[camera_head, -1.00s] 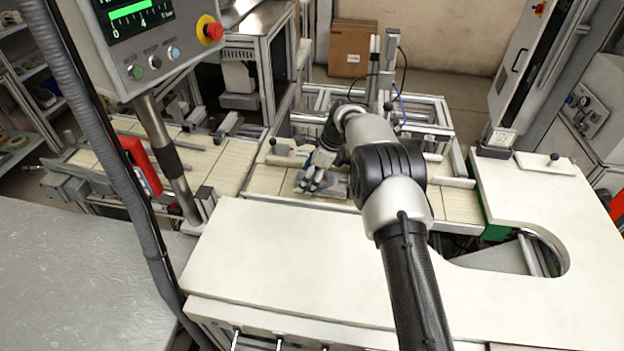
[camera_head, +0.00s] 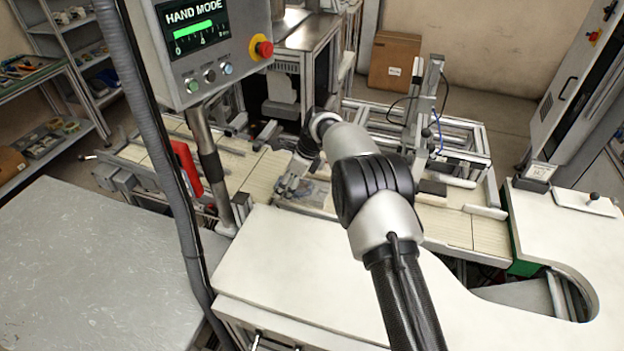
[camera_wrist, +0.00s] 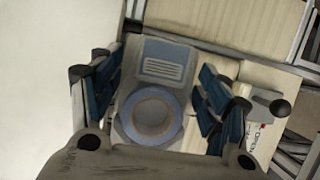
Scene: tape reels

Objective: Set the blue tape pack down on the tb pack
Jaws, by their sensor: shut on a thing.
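In the wrist view, a grey-blue tape pack (camera_wrist: 166,66) with a pale striped label and a round ringed hub (camera_wrist: 151,113) lies between the blue-padded fingers of my gripper (camera_wrist: 160,90). My gripper is shut on it, though the contact at the fingertips is hard to see. In the head view, my gripper (camera_head: 290,182) is low over the pale slatted conveyor (camera_head: 258,170), beyond the white bench. A grey-blue flat shape (camera_head: 316,192) shows beside it. I cannot make out the tb pack as a separate thing, nor tell whether anything lies under the held pack.
The white bench (camera_head: 290,265) is bare on the near side. A control panel (camera_head: 205,50) on a post stands left of the arm. A black knob (camera_wrist: 280,107) is right of the fingers.

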